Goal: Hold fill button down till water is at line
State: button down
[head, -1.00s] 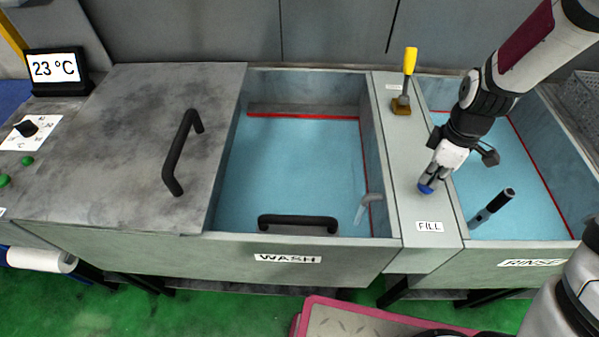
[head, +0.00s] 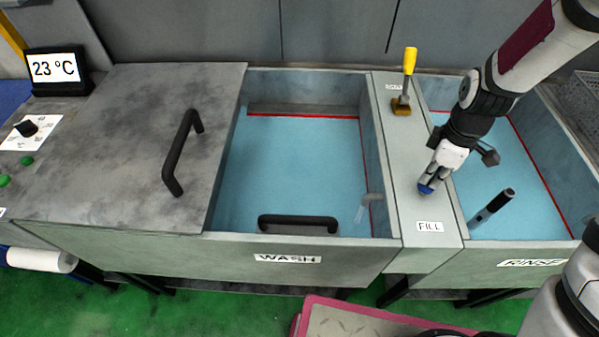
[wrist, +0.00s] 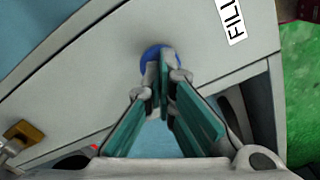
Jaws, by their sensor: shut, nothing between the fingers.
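The blue fill button (head: 425,189) is on the grey panel between the two tubs, behind the FILL label (head: 430,226). My gripper (head: 430,181) is shut and points down, its fingertips on the button. In the wrist view the closed fingertips (wrist: 164,66) cover part of the blue button (wrist: 152,53); how far it is pressed is hidden. In the WASH tub, light blue water (head: 290,170) lies at or just below the red line (head: 300,115); I cannot tell a gap. A spout (head: 372,197) on the right wall shows a pale stream below it.
A grey lid with a black handle (head: 182,150) covers the WASH tub's left part. The RINSE tub (head: 475,243) with a black-topped pipe (head: 495,205) is right of my gripper. A red-edged platform (head: 350,315) lies in front.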

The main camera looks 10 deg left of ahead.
jog(key=shift+r+p, duration=1.65)
jog(key=shift+r, duration=1.85)
jog(key=s+r+m+t, duration=0.2)
jog(key=s+r+m, duration=0.2)
jog(key=r, duration=0.5)
jog(key=s+r+m+t, duration=0.1)
jog(key=s+r+m, duration=0.25)
jog(key=r, duration=0.55)
jog(key=s+r+m+t, duration=0.1)
jog(key=s+r+m, duration=0.2)
jog(key=s, duration=0.4)
jog(key=s+r+m+t, duration=0.1)
jog(key=s+r+m, duration=0.2)
jog(key=s, duration=0.3)
jog(key=shift+s+r+m+t, duration=0.3)
jog(key=shift+s+r+m, duration=0.05)
jog(key=shift+r, duration=0.45)
